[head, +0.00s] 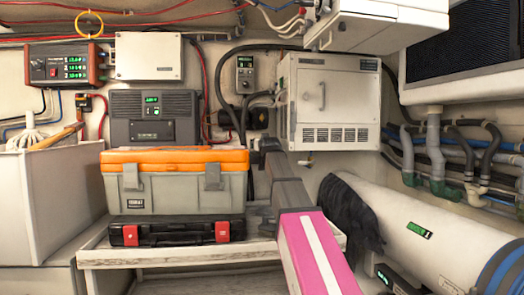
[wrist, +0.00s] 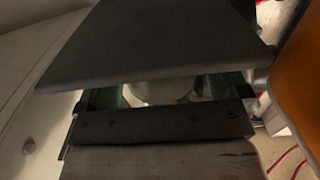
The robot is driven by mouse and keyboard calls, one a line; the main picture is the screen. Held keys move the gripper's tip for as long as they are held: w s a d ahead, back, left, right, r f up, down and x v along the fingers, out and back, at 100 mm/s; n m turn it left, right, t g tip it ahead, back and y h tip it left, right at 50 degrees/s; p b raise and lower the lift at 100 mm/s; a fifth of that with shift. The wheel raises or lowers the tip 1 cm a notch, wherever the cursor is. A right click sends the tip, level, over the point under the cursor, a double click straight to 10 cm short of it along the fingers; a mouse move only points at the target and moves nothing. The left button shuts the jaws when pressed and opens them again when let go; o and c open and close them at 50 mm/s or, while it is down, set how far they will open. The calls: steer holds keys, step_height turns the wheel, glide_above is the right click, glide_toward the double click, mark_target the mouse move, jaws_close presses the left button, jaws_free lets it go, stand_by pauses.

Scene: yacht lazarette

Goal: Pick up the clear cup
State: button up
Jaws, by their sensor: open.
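In the wrist view, my gripper (wrist: 160,92) shows as a broad dark slab above and a dark bar below, with a gap between them; it is open. A pale, rounded shape (wrist: 158,93) shows in this gap, partly covered by the slab and the bar. It may be the clear cup, but too little shows to be sure. Greenish, glassy edges show at both ends of the gap. I cannot tell whether the jaws touch anything.
An orange-and-grey toolbox (head: 172,185) sits on a black case (head: 177,230) on a pale bench (head: 180,256). A dark power unit (head: 155,130) is behind it. A white bin (head: 55,200) stands left, a large white cylinder (head: 430,235) lies right. Cables and pipes line the walls.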

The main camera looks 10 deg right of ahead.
steer(key=shift+w, duration=0.75)
steer(key=c, duration=1)
steer(key=shift+r, duration=0.15)
steer(key=shift+c, duration=0.2)
